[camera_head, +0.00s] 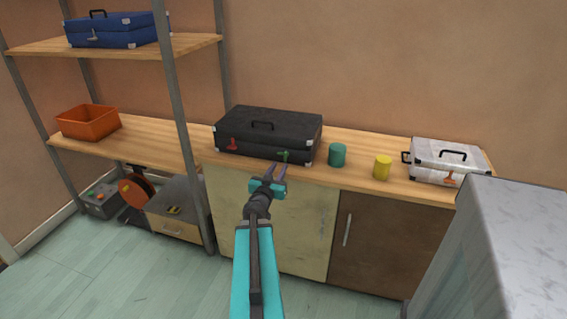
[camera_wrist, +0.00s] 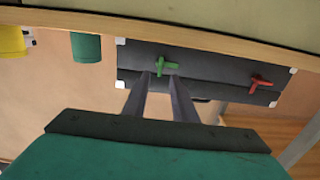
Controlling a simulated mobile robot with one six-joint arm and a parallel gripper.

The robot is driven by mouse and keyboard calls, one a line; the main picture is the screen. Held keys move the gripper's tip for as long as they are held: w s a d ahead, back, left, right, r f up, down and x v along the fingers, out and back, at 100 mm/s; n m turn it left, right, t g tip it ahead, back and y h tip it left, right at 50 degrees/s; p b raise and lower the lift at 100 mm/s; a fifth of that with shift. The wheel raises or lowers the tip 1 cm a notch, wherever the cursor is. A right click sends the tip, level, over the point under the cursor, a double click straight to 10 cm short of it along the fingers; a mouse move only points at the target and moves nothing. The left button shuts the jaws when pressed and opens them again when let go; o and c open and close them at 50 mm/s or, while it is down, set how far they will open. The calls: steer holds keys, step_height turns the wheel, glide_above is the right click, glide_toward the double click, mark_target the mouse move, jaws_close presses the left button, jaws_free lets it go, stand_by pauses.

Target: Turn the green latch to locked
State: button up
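The black case (camera_head: 268,131) lies shut on the wooden counter, with a green latch (camera_head: 284,156) at its front right and a red latch (camera_head: 233,144) at its front left. The wrist view sees them upside down: the green latch (camera_wrist: 162,66) is just beyond my fingertips, and the red latch (camera_wrist: 259,82) is further right. My gripper (camera_head: 277,169) is in front of the case, just below the green latch. In the wrist view my gripper (camera_wrist: 161,77) has its two fingers apart with nothing held. I cannot tell whether a fingertip touches the latch.
A teal cup (camera_head: 337,155) and a yellow cup (camera_head: 382,168) stand right of the case. A white case (camera_head: 446,161) is further right. A blue case (camera_head: 115,30) and an orange bin (camera_head: 89,122) are on the left shelves. A grey block (camera_head: 520,230) fills the lower right.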

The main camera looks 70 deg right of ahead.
mark_target(285, 157)
steer(key=shift+w+d, duration=0.15)
steer(key=shift+d, duration=1.7)
steer(key=shift+w+d, duration=0.1)
steer(key=shift+d, duration=1.7)
jaws_close()
steer(key=shift+a, duration=0.35)
steer(key=shift+d, duration=0.25)
steer(key=shift+r, duration=0.1)
